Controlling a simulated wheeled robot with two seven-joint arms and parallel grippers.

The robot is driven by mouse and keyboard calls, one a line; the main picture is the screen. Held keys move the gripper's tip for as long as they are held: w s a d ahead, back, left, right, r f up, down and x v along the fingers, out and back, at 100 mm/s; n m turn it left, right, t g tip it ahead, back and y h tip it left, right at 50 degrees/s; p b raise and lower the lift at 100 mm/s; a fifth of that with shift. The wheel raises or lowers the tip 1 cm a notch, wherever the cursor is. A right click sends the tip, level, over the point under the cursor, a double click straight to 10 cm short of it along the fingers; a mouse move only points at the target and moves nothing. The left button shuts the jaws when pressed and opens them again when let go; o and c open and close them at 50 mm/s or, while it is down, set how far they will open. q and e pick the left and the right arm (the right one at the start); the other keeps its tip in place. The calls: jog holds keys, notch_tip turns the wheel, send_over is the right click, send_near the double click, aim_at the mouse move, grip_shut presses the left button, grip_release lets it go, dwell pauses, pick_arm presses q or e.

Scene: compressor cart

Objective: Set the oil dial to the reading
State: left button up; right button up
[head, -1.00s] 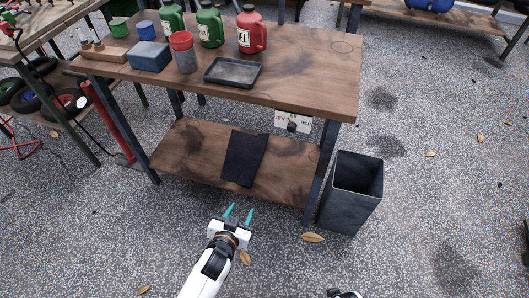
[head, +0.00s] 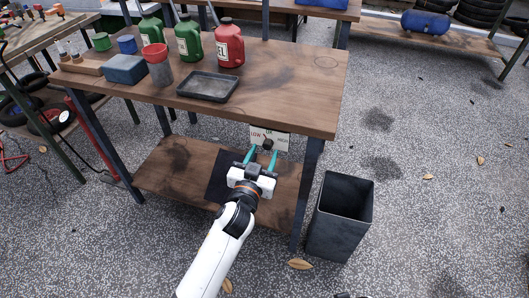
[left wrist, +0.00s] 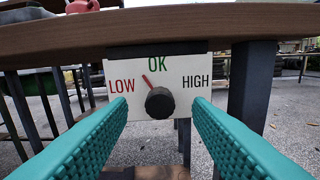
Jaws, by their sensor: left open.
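The oil dial (left wrist: 159,103) is a round black knob on a white plate (left wrist: 190,64) marked LOW, OK and HIGH. Its red pointer (left wrist: 147,80) points up and left, between LOW and OK. The plate hangs under the front edge of the workbench top; the dial shows small in the head view (head: 267,143). My left gripper (head: 261,157) is open, its teal fingers pointing at the plate. In the left wrist view the fingers lie to the left and right of the knob, with visible gaps and nothing between them gripped.
The workbench top (head: 290,88) is above the dial, with a black tray (head: 207,86), cans and a blue box (head: 125,69). A table leg (head: 308,185) stands right of the plate, then a dark bin (head: 340,215). The lower shelf (head: 175,170) is below my gripper.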

pick_arm(q)
jog(key=shift+x, duration=0.9)
pick_arm(e)
jog(key=shift+w+r, duration=0.15)
jog(key=shift+r, duration=0.3)
pick_arm(q)
jog(key=shift+c, duration=0.4)
jog(key=c, duration=0.9)
